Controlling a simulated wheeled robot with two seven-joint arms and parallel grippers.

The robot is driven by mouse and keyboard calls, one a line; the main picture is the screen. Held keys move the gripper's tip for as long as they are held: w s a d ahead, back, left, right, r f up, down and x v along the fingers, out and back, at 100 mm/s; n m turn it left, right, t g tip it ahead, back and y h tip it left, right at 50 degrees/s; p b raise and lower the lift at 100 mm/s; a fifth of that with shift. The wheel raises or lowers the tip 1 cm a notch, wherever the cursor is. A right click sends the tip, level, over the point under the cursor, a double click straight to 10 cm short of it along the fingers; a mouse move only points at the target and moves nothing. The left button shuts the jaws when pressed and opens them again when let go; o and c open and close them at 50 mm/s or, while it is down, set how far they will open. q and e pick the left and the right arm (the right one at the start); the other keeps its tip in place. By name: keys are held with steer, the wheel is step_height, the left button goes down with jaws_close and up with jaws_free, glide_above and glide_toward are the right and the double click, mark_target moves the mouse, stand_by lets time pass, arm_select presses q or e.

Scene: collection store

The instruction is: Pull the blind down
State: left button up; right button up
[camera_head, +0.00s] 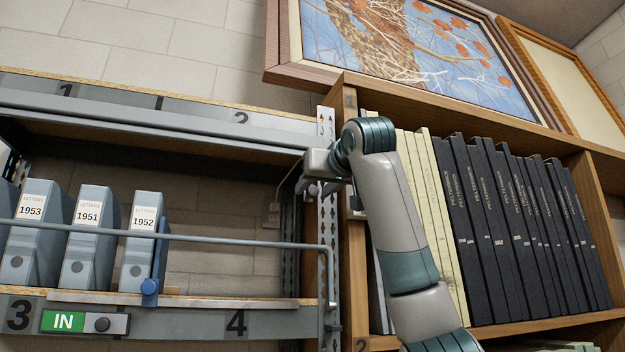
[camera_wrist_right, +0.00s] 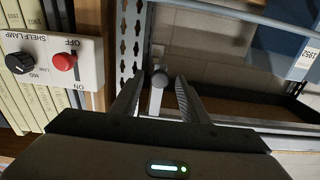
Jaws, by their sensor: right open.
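No blind cloth can be made out hanging over the left shelf bay. A grey horizontal bar (camera_head: 150,131) runs along the top of that bay; I cannot tell whether it belongs to the blind. My right gripper (camera_head: 312,188) is at the bar's right end, beside the perforated metal upright. In the right wrist view the gripper (camera_wrist_right: 158,86) is open, with a grey round-headed knob on a short stem (camera_wrist_right: 158,80) showing between the fingers. A gap shows on both sides of the knob. Its depth relative to the fingertips is unclear. My left gripper is out of view.
Blue letter boxes (camera_head: 88,235) stand behind a blue-grey rail (camera_head: 150,234). The perforated upright (camera_head: 326,230) and wooden bookcase (camera_head: 354,270) are close to my right gripper. A shelf-lamp switch box (camera_wrist_right: 62,72) is left of it in the wrist view. A framed picture (camera_head: 400,40) stands above.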

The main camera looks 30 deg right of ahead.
steer(key=shift+p+x, duration=0.4)
steer(key=shift+x, duration=0.8)
jaws_close()
steer(key=shift+f, duration=0.1)
